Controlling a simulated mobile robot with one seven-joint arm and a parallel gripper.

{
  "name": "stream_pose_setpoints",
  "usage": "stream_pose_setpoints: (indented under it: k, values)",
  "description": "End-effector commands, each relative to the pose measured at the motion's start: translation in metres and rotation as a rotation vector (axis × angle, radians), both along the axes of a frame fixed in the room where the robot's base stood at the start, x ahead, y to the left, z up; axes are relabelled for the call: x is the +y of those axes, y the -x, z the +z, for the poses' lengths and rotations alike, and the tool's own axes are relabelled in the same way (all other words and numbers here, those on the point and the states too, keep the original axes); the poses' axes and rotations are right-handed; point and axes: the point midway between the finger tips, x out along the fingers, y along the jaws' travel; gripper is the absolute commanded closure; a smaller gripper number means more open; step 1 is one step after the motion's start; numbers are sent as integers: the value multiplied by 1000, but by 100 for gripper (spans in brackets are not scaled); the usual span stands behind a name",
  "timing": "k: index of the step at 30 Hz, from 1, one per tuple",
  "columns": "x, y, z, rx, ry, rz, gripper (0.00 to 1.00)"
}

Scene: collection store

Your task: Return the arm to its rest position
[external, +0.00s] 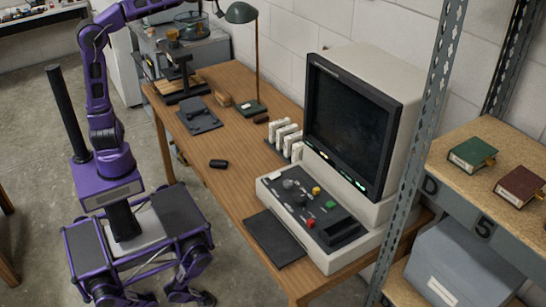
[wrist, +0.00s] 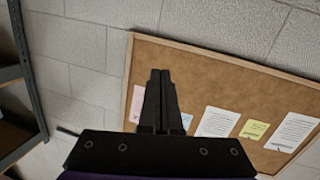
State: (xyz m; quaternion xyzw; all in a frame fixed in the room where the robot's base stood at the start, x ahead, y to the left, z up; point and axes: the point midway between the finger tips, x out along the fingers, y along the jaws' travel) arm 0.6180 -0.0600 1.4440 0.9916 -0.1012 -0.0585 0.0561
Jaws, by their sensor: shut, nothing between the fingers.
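My gripper (wrist: 161,76) shows in the wrist view as two dark fingers side by side, shut and with nothing between them. It points at a white block wall with a cork board (wrist: 215,75). In the external view my purple arm rises at the left and its upper end reaches the top edge of the picture. I cannot make out the gripper clearly there. The arm is up above the floor and apart from the wooden table (external: 222,190).
The table holds a monitor console (external: 320,215), a green desk lamp (external: 241,14), a black stand (external: 178,72) and small items. A metal shelf (external: 420,150) with boxes stands at the right. Papers are pinned on the cork board.

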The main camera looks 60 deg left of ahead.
Motion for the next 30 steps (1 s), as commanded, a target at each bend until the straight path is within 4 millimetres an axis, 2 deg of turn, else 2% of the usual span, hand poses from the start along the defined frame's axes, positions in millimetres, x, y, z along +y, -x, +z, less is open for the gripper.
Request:
stream_pose_setpoints:
  k: [1, 6, 12, 17, 20, 22, 30]
  values:
    - [8, 2, 11, -25, -31, 27, 100]
    - [18, 4, 31, -78, -113, 73, 100]
    - [24, 2, 41, -108, -187, 112, 100]
    - [27, -2, 40, -114, -253, 140, 100]
    - [22, -5, 27, -90, -313, 151, 100]
    - [16, -5, 10, -55, -349, 149, 100]
    - [-3, 9, -41, 68, -403, 126, 100]
